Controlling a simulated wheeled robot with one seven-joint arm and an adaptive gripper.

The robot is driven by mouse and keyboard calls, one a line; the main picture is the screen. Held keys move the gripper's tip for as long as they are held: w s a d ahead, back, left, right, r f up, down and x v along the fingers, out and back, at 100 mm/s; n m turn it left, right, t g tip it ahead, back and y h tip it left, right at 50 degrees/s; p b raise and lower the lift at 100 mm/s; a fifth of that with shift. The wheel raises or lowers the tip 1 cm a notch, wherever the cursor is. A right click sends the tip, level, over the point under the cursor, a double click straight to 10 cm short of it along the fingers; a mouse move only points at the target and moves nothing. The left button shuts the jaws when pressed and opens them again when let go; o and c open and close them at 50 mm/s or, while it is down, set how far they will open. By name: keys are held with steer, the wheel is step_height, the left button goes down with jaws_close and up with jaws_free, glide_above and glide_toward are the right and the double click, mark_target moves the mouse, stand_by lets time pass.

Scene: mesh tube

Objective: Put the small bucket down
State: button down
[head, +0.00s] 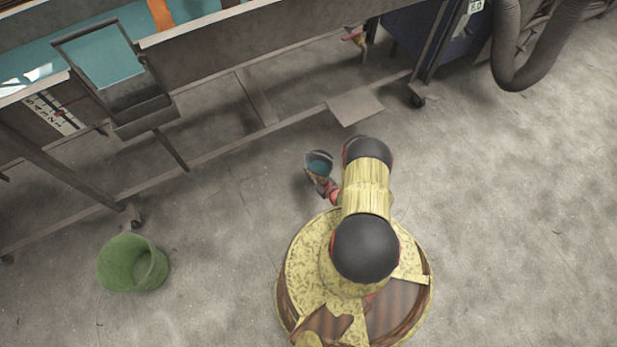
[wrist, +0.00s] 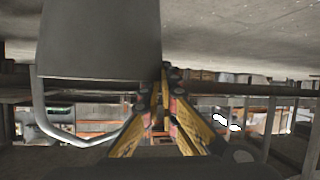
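The small bucket (head: 319,163) is grey outside with a teal inside, seen in the head view just left of my arm's black end joint. It also shows large in the wrist view (wrist: 98,40), where the floor is at the top of the picture, with its metal handle (wrist: 45,122) looping toward my fingers. My gripper (wrist: 167,77) has its yellow fingers closed together at the bucket's edge; the exact gripped part is hard to make out. In the head view my gripper (head: 322,184) is small and partly hidden by my arm. The bucket's height above the floor cannot be told.
A green bucket (head: 133,265) stands on the floor at lower left. A long conveyor frame (head: 220,55) with legs and a low rail runs along the top, with a grey plate (head: 355,106) jutting out. A dark hose (head: 532,65) hangs at upper right. Floor at right is clear.

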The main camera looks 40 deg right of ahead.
steer(key=f+b, duration=0.1)
steer(key=f, duration=0.2)
steer(key=shift+w+a+f+b, duration=0.1)
steer(key=shift+w+f+b, duration=0.2)
steer(key=shift+w+b, duration=0.05)
steer(key=c, duration=2.5)
jaws_free()
steer(key=shift+s+a+f, duration=0.1)
steer(key=shift+f, duration=0.1)
steer(key=shift+c, duration=0.2)
steer(key=o, duration=0.5)
steer(key=shift+r, duration=0.1)
